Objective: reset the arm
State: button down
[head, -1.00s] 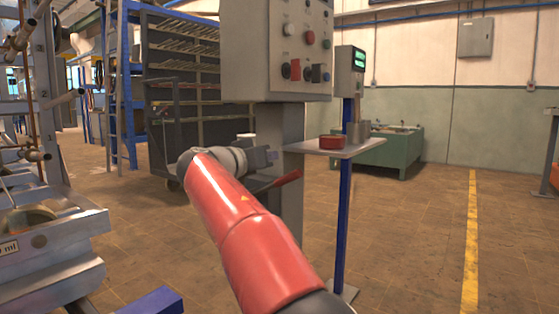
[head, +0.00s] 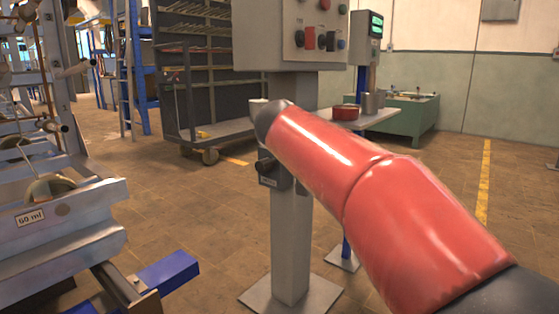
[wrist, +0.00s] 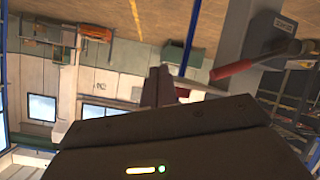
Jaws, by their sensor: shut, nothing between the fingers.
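My arm, with red links (head: 385,195), reaches across the head view from the lower right. Its far end lies in front of the grey post, and my gripper is hidden there. In the wrist view my gripper (wrist: 159,88) shows as short dark fingers, shut and empty, beyond the dark gripper body. A lever with a red grip (wrist: 232,69) is beside the fingers on the right, apart from them as far as I can tell. In the head view a dark pivot (head: 272,172) shows on the post; the red grip is not visible there.
The grey post (head: 291,240) carries a control box with buttons (head: 300,35). A small shelf (head: 385,119) with a red box (head: 345,112) stands behind my arm. A metal frame (head: 70,225) is at left, with a blue beam (head: 165,272) low down. Floor between is clear.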

jog(key=s+d+f+n+g+y+p, duration=0.1)
jog(key=s+d+f+g+y+p, duration=0.15)
jog(key=s, duration=0.45)
jog(key=s+d+f+n+g+y+p, duration=0.1)
jog(key=s+d+f, duration=0.25)
jog(key=s, duration=0.45)
jog(key=s+a+f+y+p, duration=0.1)
jog(key=s+f+y, duration=0.1)
jog(key=s+f, duration=0.3)
jog(key=s+a+f+y+p, duration=0.1)
jog(key=s+f, duration=0.4)
jog(key=s, duration=0.6)
jog(key=shift+s+g+y+p, duration=0.15)
jog(key=shift+g+y+p, duration=0.3)
jog(key=shift+y+p, duration=0.25)
